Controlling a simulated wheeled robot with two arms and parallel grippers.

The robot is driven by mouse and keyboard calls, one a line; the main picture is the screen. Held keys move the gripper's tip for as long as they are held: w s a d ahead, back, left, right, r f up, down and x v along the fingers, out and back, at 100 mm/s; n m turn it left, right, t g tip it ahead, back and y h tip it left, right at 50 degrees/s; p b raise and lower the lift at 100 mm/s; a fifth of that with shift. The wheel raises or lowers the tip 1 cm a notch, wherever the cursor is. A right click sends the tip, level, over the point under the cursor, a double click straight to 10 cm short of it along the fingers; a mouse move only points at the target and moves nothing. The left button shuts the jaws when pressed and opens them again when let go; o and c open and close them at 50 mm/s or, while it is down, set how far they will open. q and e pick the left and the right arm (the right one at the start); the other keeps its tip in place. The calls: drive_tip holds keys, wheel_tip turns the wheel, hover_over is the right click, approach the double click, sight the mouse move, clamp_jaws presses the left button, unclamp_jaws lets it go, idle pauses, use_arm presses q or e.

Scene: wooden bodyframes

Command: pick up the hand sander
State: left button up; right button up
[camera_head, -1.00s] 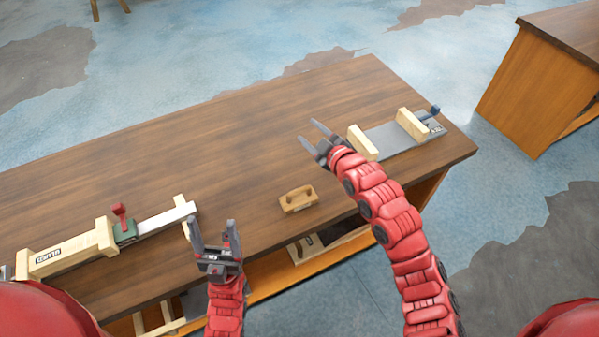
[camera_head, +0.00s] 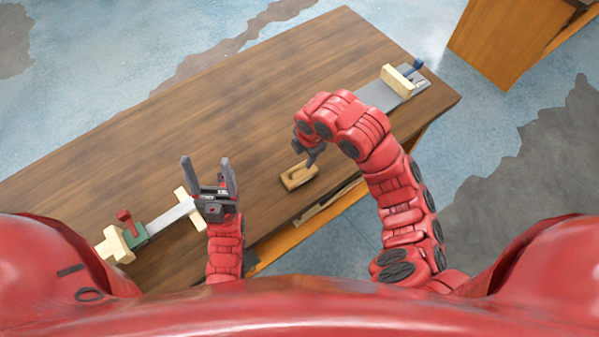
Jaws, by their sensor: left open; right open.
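The hand sander, a small tan wooden block with a handle (camera_head: 296,178), lies on the brown wooden workbench (camera_head: 215,120) near its front edge. My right gripper (camera_head: 308,158) points down just above the sander's right part. It is open; its fingers are partly hidden by my red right arm, and I cannot tell whether they touch the sander. My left gripper (camera_head: 209,170) is open and empty, pointing up the picture over the bench, to the left of the sander.
A clamp with a red handle (camera_head: 125,217) and pale wooden blocks lies at the bench's left. A grey vise with a wooden jaw (camera_head: 397,83) and blue handle sits at the far right. A second wooden bench (camera_head: 500,45) stands at the top right. The middle of the bench is clear.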

sight(300, 165)
drive_tip(key=f, duration=0.1)
drive_tip(key=f+b, duration=0.1)
drive_tip(key=f, duration=0.2)
drive_tip(key=shift+w+a+f, duration=0.35)
drive_tip(key=shift+w, duration=0.05)
drive_tip(key=shift+f+b, duration=0.3)
drive_tip(key=shift+f, duration=0.05)
drive_tip(key=f, duration=0.1)
drive_tip(key=f+p, duration=0.2)
drive_tip(key=shift+w+a+f, duration=0.2)
drive_tip(key=shift+w+f, duration=0.05)
drive_tip(key=shift+f, duration=0.1)
drive_tip(key=shift+w+f, duration=0.15)
drive_tip(key=shift+f, duration=0.45)
clamp_jaws()
